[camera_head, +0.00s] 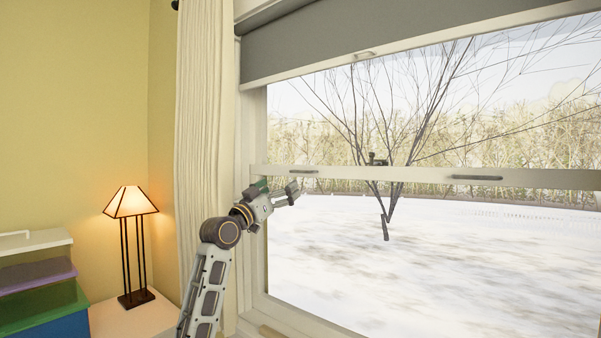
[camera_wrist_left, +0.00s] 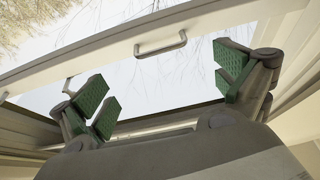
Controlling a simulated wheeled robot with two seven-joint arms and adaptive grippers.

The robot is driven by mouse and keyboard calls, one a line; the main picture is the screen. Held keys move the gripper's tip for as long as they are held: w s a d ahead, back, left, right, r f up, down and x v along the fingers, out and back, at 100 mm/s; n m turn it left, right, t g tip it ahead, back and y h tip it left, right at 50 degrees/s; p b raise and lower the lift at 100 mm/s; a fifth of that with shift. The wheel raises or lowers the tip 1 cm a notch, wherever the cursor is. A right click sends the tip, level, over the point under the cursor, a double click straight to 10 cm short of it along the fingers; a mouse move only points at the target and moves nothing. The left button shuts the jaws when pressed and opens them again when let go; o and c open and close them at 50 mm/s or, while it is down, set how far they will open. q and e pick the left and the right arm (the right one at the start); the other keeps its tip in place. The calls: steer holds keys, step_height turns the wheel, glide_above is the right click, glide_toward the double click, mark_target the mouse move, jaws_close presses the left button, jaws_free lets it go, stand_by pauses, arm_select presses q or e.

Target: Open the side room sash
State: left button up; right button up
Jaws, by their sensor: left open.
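The window sash has a pale horizontal rail (camera_head: 400,174) across the middle of the window. Two slim handles sit on this rail, a left one (camera_head: 303,172) and a right one (camera_head: 477,178), with a dark latch (camera_head: 377,160) between them. The glass below the rail fills the frame down to the sill. My left gripper (camera_head: 277,192) is open and empty, just below the left handle. In the left wrist view my open fingers with green pads (camera_wrist_left: 163,92) stand wide apart, and a bar handle (camera_wrist_left: 160,45) on a rail lies beyond them, not touched. My right gripper is not in view.
A grey blind (camera_head: 400,35) with a small pull (camera_head: 363,55) covers the window top. A pale curtain (camera_head: 203,130) hangs left of the window. A lit lamp (camera_head: 131,245) and stacked boxes (camera_head: 40,285) stand at the lower left.

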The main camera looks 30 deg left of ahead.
mark_target(299, 172)
arm_select(q)
steer(key=p+x, duration=0.1)
steer(key=x, duration=0.4)
steer(key=shift+w, duration=0.1)
steer(key=shift+w+d+r, duration=0.1)
steer(key=shift+w+r, duration=0.1)
steer(key=shift+w, duration=0.15)
steer(key=shift+p+x, duration=0.3)
steer(key=shift+x, duration=0.55)
steer(key=shift+p+x, duration=0.3)
steer(key=shift+x, duration=1.1)
steer(key=shift+w, duration=0.35)
steer(key=shift+w+r, duration=0.1)
steer(key=shift+w, duration=0.05)
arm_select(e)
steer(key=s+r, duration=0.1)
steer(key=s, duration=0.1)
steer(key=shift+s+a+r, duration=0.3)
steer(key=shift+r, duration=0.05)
arm_select(q)
steer(key=shift+c, duration=0.2)
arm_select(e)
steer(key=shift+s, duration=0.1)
